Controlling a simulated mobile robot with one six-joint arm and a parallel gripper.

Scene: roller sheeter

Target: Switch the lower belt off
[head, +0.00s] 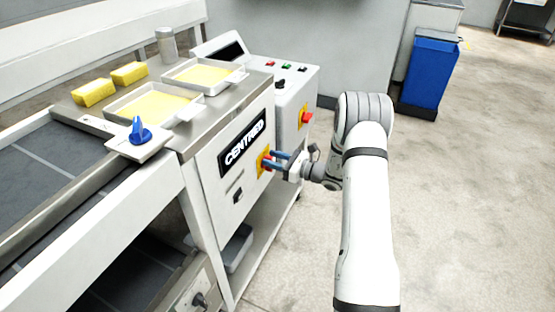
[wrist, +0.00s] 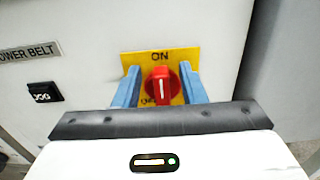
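The lower belt switch is a red rotary knob (wrist: 161,86) on a yellow plate (wrist: 190,58), beside a label cut off to "OWER BELT" (wrist: 30,52). The knob's white line stands upright, towards the word ON. In the head view the switch plate (head: 262,162) is on the white front panel, below the CENTRED sign. My gripper (wrist: 160,82) has its blue fingers on either side of the knob, with the tips close to the plate. The fingers look open, with narrow gaps at most; contact is hard to judge. My gripper also shows in the head view (head: 273,161). The lower edge of the plate is partly hidden.
A black JOG button (wrist: 42,93) is left of the switch. Another red switch (head: 307,118) on yellow is on the control box at right. A blue rotary knob (head: 140,131) and trays of yellow dough (head: 150,107) are on top. Floor at right is clear before a blue bin (head: 430,74).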

